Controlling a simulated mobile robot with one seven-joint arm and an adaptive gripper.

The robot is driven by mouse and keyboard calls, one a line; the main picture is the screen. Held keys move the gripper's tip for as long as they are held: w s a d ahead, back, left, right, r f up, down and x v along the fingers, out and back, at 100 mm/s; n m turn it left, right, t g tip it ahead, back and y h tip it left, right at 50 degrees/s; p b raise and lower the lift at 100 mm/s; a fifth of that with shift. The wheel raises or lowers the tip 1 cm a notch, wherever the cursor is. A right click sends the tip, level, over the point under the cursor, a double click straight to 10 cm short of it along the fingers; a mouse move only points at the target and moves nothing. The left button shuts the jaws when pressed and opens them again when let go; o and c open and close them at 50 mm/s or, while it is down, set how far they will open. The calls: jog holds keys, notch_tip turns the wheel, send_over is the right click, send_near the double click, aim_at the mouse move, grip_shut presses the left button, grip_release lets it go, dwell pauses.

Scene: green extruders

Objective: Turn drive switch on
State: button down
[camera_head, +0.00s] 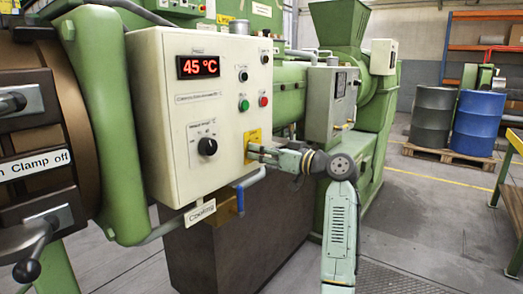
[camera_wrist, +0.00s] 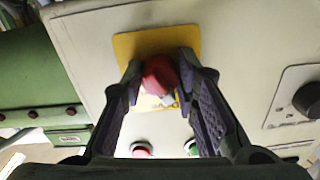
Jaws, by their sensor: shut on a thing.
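The drive switch is a red knob (camera_wrist: 158,76) on a yellow plate (camera_wrist: 128,44), seen upside down in the wrist view. The yellow plate (camera_head: 253,136) also shows low on the right side of the cream control box (camera_head: 165,125) in the head view. My gripper (camera_wrist: 160,66) has a finger on each side of the red knob and is shut on it. In the head view my gripper (camera_head: 256,151) reaches the plate from the right and hides the knob.
A display reading 45 °C (camera_head: 198,66), a black dial (camera_head: 207,146), a green button (camera_head: 244,105) and a red button (camera_head: 263,101) are on the box. A blue pipe (camera_head: 248,181) runs below it.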

jog(key=m+p, duration=0.3)
jog(key=m, duration=0.3)
jog(key=shift+r+p, duration=0.2)
jog(key=shift+p, duration=0.1)
jog(key=m+p, duration=0.3)
jog(key=m, duration=0.2)
jog(key=shift+m+p, duration=0.5)
jog(key=shift+m, duration=0.3)
jog(key=shift+f, duration=0.1)
jog(key=c, duration=1.2)
grip_release()
jog(key=shift+c, duration=0.2)
jog(key=shift+s, duration=0.1)
